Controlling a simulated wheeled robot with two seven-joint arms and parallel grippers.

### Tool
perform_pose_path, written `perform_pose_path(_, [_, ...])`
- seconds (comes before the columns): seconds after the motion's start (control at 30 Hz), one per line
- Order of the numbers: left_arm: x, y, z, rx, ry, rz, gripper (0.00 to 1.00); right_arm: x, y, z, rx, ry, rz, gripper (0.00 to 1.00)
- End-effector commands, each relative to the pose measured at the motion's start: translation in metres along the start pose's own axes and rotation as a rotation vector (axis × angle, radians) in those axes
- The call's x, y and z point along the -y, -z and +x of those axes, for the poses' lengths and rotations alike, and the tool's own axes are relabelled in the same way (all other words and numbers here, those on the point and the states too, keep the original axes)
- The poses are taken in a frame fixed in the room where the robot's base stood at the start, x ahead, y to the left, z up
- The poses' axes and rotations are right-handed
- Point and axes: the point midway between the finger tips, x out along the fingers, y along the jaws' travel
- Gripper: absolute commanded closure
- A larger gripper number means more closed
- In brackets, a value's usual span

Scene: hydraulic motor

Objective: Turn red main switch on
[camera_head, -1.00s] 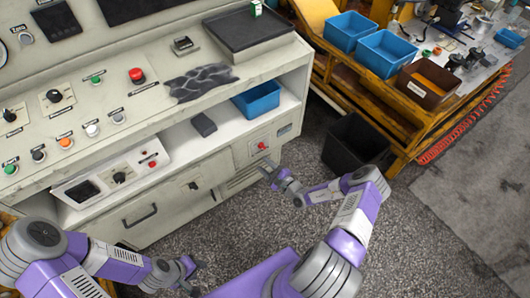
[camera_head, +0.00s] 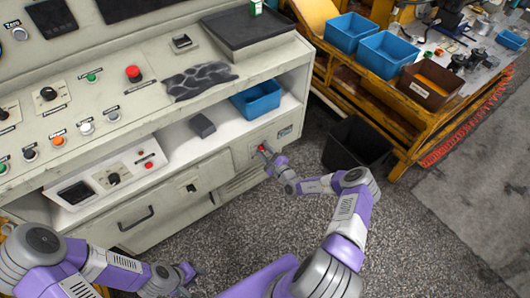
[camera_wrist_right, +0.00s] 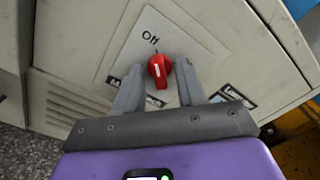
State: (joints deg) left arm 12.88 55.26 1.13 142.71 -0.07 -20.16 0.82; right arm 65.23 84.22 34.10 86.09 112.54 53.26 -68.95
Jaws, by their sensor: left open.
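The red main switch (camera_wrist_right: 160,66) is a rotary knob on a pale plate of the cabinet front. Its white mark points up toward the "Off" label. In the head view the switch (camera_head: 262,148) is partly hidden by my right gripper (camera_head: 266,155). In the right wrist view my right gripper (camera_wrist_right: 159,74) is open, with one finger on each side of the knob and a small gap visible beside it. A lower label is partly covered by the left-hand finger. My left gripper (camera_head: 187,277) is open and empty, low over the floor, away from the cabinet.
The control cabinet (camera_head: 215,125) carries several other buttons and knobs, including a red mushroom button (camera_head: 134,73). A blue bin (camera_head: 257,99) sits on its shelf. A black bin (camera_head: 355,143) stands on the floor right of my right gripper, beside a yellow workbench (camera_head: 340,75).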

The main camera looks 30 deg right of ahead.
Motion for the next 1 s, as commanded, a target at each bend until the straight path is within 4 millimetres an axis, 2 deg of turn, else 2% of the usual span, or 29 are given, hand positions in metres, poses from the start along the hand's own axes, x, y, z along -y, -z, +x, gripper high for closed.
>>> perform_pose_path(0.03, [0.0,0.0,0.0,0.0,0.0,0.0,0.57,0.0,0.0,0.0,0.0,0.0,0.0,0.64])
perform_pose_path(0.27, [0.0,0.0,0.0,0.0,0.0,0.0,0.57,0.0,0.0,0.0,0.001,0.0,0.0,0.99])
perform_pose_path(0.67, [-0.002,0.0,-0.006,0.0,0.0,0.0,0.57,0.0,-0.001,0.0,0.001,-0.001,0.077,1.0])
perform_pose_path(1.0, [-0.007,-0.001,-0.02,0.0,0.0,0.0,0.57,0.0,-0.002,0.0,0.0,-0.001,0.346,1.0])
